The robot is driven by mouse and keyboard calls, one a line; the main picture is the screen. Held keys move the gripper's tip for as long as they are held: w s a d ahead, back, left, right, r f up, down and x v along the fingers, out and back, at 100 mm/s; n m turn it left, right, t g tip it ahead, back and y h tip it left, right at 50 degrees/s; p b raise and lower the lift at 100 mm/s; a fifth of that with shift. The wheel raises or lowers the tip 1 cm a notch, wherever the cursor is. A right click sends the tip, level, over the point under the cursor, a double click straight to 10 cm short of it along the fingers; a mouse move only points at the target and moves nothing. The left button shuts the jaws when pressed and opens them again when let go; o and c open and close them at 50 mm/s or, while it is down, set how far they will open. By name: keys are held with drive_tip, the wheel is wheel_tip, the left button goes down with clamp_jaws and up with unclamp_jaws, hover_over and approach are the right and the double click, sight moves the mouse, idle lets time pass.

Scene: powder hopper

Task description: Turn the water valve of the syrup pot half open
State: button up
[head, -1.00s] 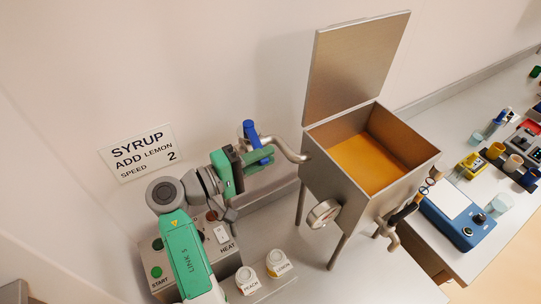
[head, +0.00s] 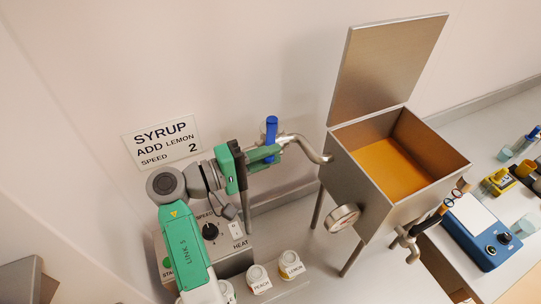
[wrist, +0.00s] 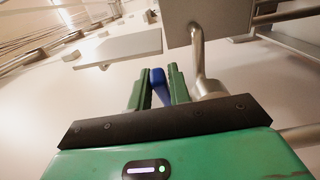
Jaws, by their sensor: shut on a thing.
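The syrup pot (head: 352,182) is a square metal box on legs, its lid (head: 385,70) raised and orange syrup (head: 393,165) inside. A bent metal pipe (head: 305,145) leaves its left side. The water valve's blue handle (head: 271,127) stands at the outer end of this pipe, near upright in the head view. My gripper (head: 263,154) is shut on the blue handle, its green fingers on either side. In the wrist view the blue handle (wrist: 159,88) shows between the fingertips (wrist: 159,76). The fingers hide part of the handle and the valve body.
A sign (head: 162,143) reads syrup, add lemon, speed 2. A control box (head: 235,255) stands below my arm. Peach (head: 259,279) and lemon (head: 290,264) jars stand in front. A round gauge (head: 342,218) and a dark-handled tap (head: 406,238) are on the pot.

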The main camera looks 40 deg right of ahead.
drive_tip(key=w+b, duration=0.1)
drive_tip(key=w+a+b, duration=0.1)
drive_tip(key=shift+w+a+b, duration=0.2)
drive_tip(key=shift+a+b, duration=0.1)
drive_tip(key=o, duration=0.8)
drive_tip(key=b+v, duration=0.2)
drive_tip(key=v, duration=0.7)
drive_tip(key=shift+s, duration=0.1)
